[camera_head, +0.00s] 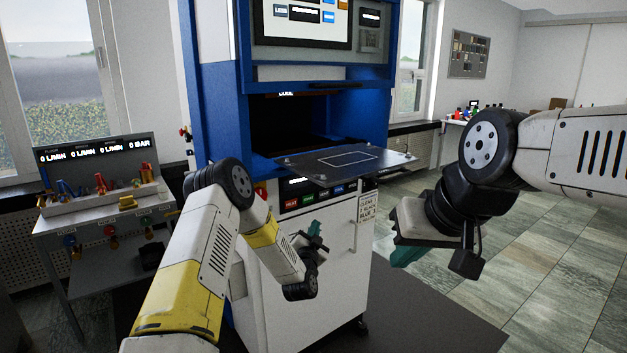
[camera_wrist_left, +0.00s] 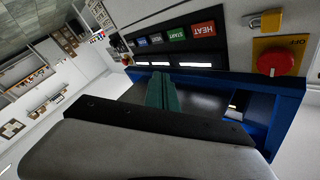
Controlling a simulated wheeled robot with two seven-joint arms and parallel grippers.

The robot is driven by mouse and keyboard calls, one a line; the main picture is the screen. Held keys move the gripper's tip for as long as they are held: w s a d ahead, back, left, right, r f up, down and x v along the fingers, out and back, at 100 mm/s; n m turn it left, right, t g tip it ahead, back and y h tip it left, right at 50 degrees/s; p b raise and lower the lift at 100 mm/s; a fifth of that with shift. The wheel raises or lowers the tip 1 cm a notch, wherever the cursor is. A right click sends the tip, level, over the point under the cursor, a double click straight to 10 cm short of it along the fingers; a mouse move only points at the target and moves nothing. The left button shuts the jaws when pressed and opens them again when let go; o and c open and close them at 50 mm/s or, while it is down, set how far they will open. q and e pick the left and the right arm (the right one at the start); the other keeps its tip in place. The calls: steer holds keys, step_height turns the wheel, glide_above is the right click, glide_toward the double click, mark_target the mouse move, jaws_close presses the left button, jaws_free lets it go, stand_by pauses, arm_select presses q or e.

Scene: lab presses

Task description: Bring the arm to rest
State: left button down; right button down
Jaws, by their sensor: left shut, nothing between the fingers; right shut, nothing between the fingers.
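My left arm, white and yellow, comes in from the lower left and bends at the black joint. Its gripper (camera_head: 313,236) hangs in front of the white cabinet of the press, below the platen. In the left wrist view its teal fingers (camera_wrist_left: 165,92) are together, with nothing between them. My right gripper (camera_head: 405,256) has teal fingers, partly hidden behind its grey body. It is at the right of the head view, right of the press and apart from it, and points down and left.
The blue and white press (camera_head: 220,92) stands in the middle. Its grey platen (camera_head: 345,162) juts out above a row of coloured buttons (camera_head: 322,194). A bench with gauges (camera_head: 100,205) stands at left. Floor at right is clear.

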arm_select(q)
steer(key=s+a+r+n+g, duration=0.1)
steer(key=s+a+r+g, duration=0.3)
steer(key=r, duration=0.5)
steer(key=s+a+r+n+g, duration=0.1)
steer(key=s+a+r+g, duration=0.1)
steer(key=s+r, duration=0.65)
steer(key=s+a+r+n+g, duration=0.1)
steer(key=s+a+n+g, duration=0.1)
steer(key=s, duration=0.9)
steer(key=s+a+r+n+g, duration=0.1)
steer(key=s+a, duration=0.3)
steer(key=s, duration=0.7)
steer(key=s+a+r+n+g, duration=0.1)
steer(key=s+a+n+g, duration=0.1)
steer(key=s, duration=0.9)
steer(key=shift+s+a+r+n+g+y, duration=0.25)
steer(key=shift+a+n+g+y, duration=0.15)
steer(key=shift+n+g, duration=0.55)
